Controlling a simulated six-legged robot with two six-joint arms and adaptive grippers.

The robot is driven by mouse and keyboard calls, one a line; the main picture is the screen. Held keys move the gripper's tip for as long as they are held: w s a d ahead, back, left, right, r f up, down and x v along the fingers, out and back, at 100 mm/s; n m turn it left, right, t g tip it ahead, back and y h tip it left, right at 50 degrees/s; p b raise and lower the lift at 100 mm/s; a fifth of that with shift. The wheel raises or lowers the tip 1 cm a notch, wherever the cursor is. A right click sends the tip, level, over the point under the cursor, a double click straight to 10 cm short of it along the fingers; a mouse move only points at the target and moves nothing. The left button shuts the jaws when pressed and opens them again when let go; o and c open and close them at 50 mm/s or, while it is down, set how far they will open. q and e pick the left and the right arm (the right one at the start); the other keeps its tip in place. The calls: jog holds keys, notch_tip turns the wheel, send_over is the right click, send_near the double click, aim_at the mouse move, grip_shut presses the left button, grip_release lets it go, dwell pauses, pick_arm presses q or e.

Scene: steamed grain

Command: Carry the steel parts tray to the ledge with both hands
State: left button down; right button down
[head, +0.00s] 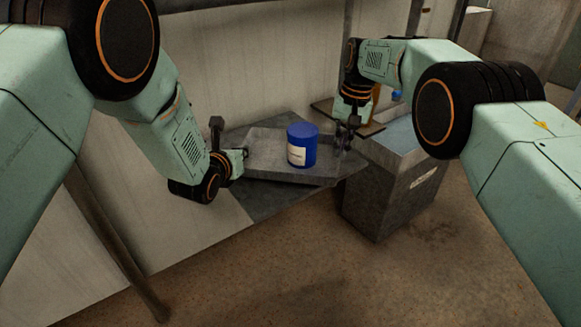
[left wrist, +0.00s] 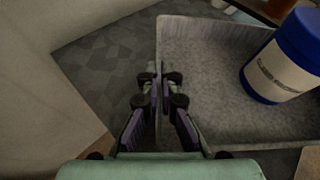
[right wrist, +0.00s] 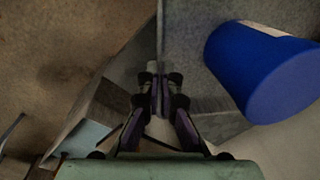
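The steel parts tray (head: 262,158) is a shallow grey tray with a blue jar (head: 301,150) standing in it. It lies over a dark grey slab (head: 258,205) by the pale wall; I cannot tell whether it touches. My left gripper (head: 241,155) is at the tray's left wall. In the left wrist view its fingers (left wrist: 158,88) are closed on that wall, one on each side. My right gripper (head: 345,135) is at the tray's right end. In the right wrist view its fingers (right wrist: 159,85) are closed on the wall, beside the jar (right wrist: 262,72).
A grey metal bin (head: 392,187) with a pale blue top stands just right of the tray. A brown board (head: 365,130) lies behind my right gripper. A slanted post (head: 115,245) stands at the lower left. The brown floor (head: 300,270) in front is clear.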

pick_arm(q)
jog(key=c, duration=2)
grip_release()
jog(key=shift+f+b, duration=0.35)
jog(key=shift+f, duration=0.15)
jog(key=shift+c, duration=0.2)
pick_arm(e)
jog(key=c, duration=2)
grip_release()
jog(key=shift+d+f, duration=0.1)
jog(key=shift+f, duration=0.35)
jog(key=shift+c, duration=0.2)
pick_arm(q)
jog(key=o, duration=0.4)
jog(key=shift+r, duration=0.15)
pick_arm(e)
jog(key=o, duration=0.4)
jog(key=shift+r, duration=0.1)
pick_arm(q)
jog(key=shift+o, duration=0.6)
pick_arm(e)
jog(key=shift+o, duration=0.6)
pick_arm(q)
jog(key=v, duration=1.2)
pick_arm(e)
notch_tip(320, 180, up, 12)
jog(key=d, duration=0.1)
jog(key=shift+s, duration=0.2)
jog(key=shift+d, duration=0.1)
